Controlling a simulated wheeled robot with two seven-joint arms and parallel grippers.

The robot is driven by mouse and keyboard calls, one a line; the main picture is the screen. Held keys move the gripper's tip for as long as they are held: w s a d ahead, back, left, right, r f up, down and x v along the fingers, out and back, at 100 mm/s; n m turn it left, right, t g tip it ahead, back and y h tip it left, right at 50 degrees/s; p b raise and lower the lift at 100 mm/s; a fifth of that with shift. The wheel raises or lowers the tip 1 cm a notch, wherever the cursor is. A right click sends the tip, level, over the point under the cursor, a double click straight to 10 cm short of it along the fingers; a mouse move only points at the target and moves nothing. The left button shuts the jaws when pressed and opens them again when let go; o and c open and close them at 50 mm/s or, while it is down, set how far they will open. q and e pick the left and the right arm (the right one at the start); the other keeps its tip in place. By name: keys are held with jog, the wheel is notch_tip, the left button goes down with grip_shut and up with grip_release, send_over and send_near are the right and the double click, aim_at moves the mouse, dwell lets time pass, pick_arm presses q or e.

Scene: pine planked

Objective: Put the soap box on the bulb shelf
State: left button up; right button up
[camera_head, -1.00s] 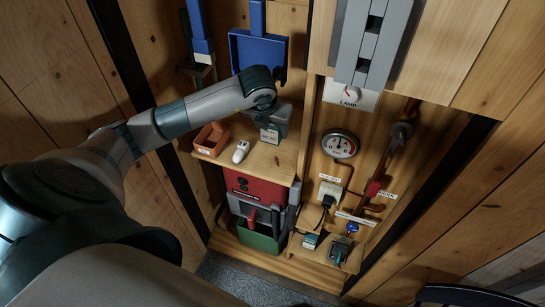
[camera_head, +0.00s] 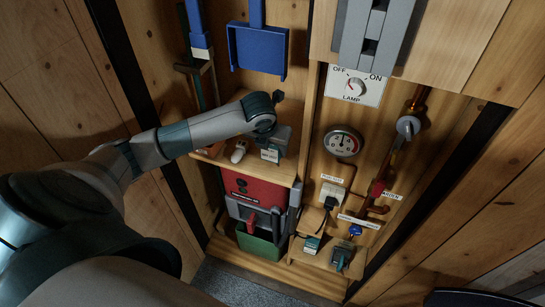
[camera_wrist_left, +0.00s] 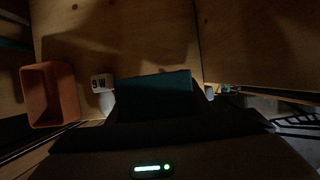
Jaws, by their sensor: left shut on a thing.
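My left gripper (camera_head: 273,132) is shut on a dark grey-teal box, which I take for the soap box (camera_head: 278,143), with a pale label on its front. It holds the box over the right part of a wooden shelf, the bulb shelf (camera_head: 262,168). In the left wrist view the soap box (camera_wrist_left: 155,92) is a dark teal block in front of the camera. I cannot tell whether it touches the shelf. A white bulb (camera_head: 239,152) lies on the shelf to its left; it also shows in the left wrist view (camera_wrist_left: 104,92). My right gripper is not in view.
An orange open box (camera_wrist_left: 50,95) stands on the shelf's left, mostly hidden by my arm in the head view. Below the shelf are a red box (camera_head: 252,188) and a green bin (camera_head: 257,246). A gauge (camera_head: 343,143) and pipes are at right. A blue dustpan (camera_head: 257,52) hangs above.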

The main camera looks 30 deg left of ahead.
aim_at(272, 154)
pick_arm(q)
jog(key=shift+f+b, duration=0.7)
jog(key=shift+f, duration=1.3)
jog(key=shift+f, duration=0.15)
jog(key=o, duration=1.2)
jog(key=shift+o, duration=0.2)
jog(key=shift+s+r+p, duration=0.1)
jog(key=shift+r+p, duration=0.3)
jog(key=shift+r, duration=0.25)
jog(key=p+v, duration=0.6)
jog(key=v, duration=0.5)
